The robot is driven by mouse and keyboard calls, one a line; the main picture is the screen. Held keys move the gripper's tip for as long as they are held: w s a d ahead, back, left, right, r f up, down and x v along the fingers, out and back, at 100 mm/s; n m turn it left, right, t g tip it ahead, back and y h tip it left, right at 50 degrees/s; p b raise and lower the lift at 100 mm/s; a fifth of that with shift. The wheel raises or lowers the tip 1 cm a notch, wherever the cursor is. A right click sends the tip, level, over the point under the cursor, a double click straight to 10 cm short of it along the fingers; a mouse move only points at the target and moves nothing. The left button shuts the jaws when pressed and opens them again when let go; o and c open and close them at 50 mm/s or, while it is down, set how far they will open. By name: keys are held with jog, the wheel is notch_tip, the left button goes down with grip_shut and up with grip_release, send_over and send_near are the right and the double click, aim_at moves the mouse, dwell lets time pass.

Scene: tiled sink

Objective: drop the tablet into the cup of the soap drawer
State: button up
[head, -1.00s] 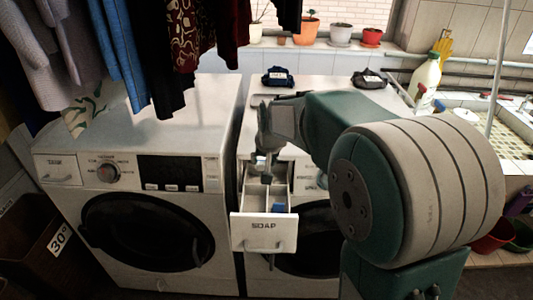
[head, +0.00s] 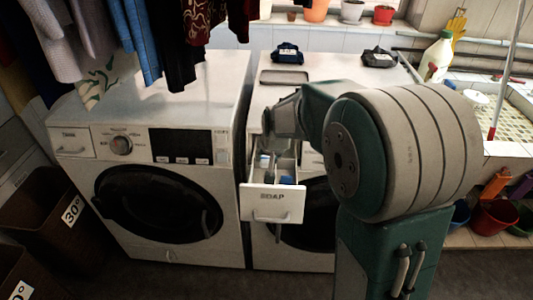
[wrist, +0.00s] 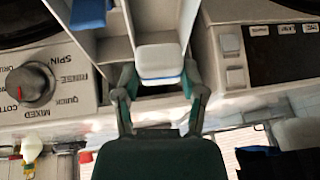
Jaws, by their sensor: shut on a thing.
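The soap drawer (head: 273,203) is pulled out of the right washing machine, its front marked SOAP. My gripper (wrist: 160,85) points down at the drawer and is shut on a white tablet (wrist: 160,62) with a blue layer along one edge. In the wrist view the tablet lies between the fingertips, in line with the wider compartment (wrist: 155,18); I cannot tell its height above the floor of it. A divider (wrist: 115,48) runs beside it. A blue piece (wrist: 90,12) sits in another compartment. I cannot make out the cup clearly.
The left washing machine (head: 165,185) has its drawer shut. A dark tray (head: 285,77) and two dark packets (head: 287,54) (head: 378,58) lie on the right machine's top. Clothes hang at upper left. A white bottle (head: 437,57) stands by the sink.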

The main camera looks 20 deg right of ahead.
jog(key=shift+d, duration=0.55)
jog(key=o, duration=1.2)
jog(key=shift+c, duration=0.2)
jog(key=v, duration=1.2)
jog(key=shift+a, duration=0.5)
jog(key=s+n, duration=0.3)
jog(key=s, duration=1.9)
jog(key=shift+s+r+t, duration=0.25)
jog(key=shift+r+t, duration=0.15)
